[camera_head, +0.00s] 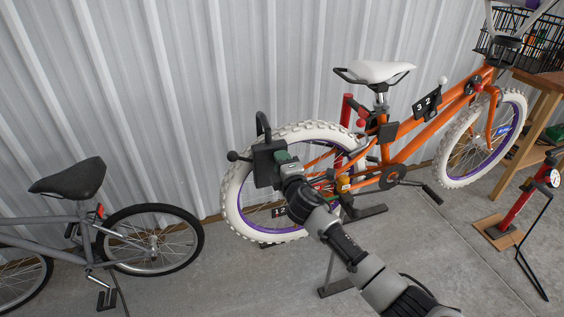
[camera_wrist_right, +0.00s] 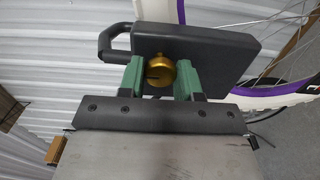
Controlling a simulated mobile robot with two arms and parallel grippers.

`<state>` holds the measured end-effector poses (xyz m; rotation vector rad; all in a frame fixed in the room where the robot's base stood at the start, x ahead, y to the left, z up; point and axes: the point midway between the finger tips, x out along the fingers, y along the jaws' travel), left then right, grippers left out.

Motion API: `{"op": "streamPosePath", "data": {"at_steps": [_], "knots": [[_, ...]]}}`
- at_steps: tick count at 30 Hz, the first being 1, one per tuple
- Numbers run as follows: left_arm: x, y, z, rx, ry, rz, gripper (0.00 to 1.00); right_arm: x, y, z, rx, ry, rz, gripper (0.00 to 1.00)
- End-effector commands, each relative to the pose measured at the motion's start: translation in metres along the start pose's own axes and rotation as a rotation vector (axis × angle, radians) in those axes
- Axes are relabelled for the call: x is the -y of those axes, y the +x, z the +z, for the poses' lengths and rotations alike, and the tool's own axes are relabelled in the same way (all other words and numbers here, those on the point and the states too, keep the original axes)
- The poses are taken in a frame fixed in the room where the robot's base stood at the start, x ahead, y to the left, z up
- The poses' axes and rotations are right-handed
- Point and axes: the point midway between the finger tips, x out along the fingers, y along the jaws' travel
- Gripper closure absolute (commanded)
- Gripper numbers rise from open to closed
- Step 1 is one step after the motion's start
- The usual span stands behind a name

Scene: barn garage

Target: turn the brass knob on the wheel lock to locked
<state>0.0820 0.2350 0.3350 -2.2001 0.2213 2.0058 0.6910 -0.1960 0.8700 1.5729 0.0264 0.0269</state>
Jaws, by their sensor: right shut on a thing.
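The wheel lock is a dark grey box (camera_head: 266,163) with a black shackle, at the rear white tyre of the orange bike. In the right wrist view the lock body (camera_wrist_right: 215,48) fills the upper middle, tilted. The brass knob (camera_wrist_right: 160,70) sits on its face, with a dark slot or mark on it. My right gripper (camera_head: 287,160) reaches the lock from the lower right. In the wrist view its green fingers (camera_wrist_right: 160,76) are shut on the brass knob, one on each side. In the head view the fingers hide the knob. My left gripper is not in view.
The orange bike (camera_head: 420,120) with a white saddle stands by the corrugated wall (camera_head: 200,60). A grey bike (camera_head: 75,210) stands at left. A red floor pump (camera_head: 520,205) and a wooden bench (camera_head: 540,110) are at right. The concrete floor in front is mostly clear.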

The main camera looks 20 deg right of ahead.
Motion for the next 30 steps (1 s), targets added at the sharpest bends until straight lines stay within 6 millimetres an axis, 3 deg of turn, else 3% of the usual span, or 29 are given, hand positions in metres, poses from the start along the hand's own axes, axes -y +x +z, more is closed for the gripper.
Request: {"op": "streamPosePath", "data": {"at_steps": [15, 16, 20, 30], "knots": [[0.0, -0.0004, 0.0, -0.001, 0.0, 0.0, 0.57, 0.0019, -0.0004, -0.0005, -0.001, -0.019, -0.003, 0.9], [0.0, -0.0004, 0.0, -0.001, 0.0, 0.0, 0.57, 0.0019, -0.0004, -0.0005, -0.001, -0.019, -0.003, 0.63], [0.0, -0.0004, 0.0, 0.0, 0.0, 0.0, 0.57, 0.0015, -0.0003, -0.0004, -0.001, -0.019, -0.002, 0.43], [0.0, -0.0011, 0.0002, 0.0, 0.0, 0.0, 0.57, 0.0005, -0.0032, -0.0002, 0.0, -0.017, -0.001, 0.42]]}}
